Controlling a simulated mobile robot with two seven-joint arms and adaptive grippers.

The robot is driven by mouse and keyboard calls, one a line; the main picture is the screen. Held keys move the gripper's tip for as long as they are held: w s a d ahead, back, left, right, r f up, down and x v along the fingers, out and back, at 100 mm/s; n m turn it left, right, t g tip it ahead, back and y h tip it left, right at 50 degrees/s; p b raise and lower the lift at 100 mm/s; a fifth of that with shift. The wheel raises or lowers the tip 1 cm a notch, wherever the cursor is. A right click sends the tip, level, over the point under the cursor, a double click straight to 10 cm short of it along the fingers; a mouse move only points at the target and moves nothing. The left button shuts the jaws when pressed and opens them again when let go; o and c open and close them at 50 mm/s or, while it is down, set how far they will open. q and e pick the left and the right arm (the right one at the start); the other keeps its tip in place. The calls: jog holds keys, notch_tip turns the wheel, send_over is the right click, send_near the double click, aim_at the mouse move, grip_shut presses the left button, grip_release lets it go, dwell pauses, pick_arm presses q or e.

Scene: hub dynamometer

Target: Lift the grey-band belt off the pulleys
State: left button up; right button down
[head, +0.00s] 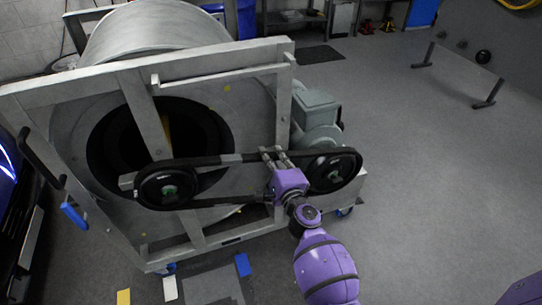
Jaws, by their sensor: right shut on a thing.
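A black belt (222,159) with a grey band (232,158) on its upper run loops around two black pulleys. The left pulley (165,188) is mounted on the front of the metal frame, and the right pulley (331,171) is beside the motor. My right gripper (274,157), on a purple arm, is shut on the belt's upper run, to the right of the grey band and just left of the right pulley. The belt still sits around both pulleys. Fine contact between belt and pulley rims is too small to tell. My left gripper is not in view.
A large metal drum (150,35) stands in a grey frame (210,73) behind the belt. A grey-green motor (316,108) is behind the right pulley. The floor at right is open, with low dark stands (488,94) farther back.

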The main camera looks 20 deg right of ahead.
jog(key=shift+a, duration=0.1)
jog(key=shift+a+r, duration=0.2)
jog(key=shift+r, duration=0.05)
jog(key=shift+a+r, duration=0.1)
jog(key=shift+a, duration=0.05)
jog(key=shift+s, duration=0.3)
jog(key=shift+s+p, duration=0.3)
jog(key=shift+s, duration=0.15)
jog(key=shift+s, duration=0.5)
dwell(0.4)
jog(key=shift+s, duration=0.5)
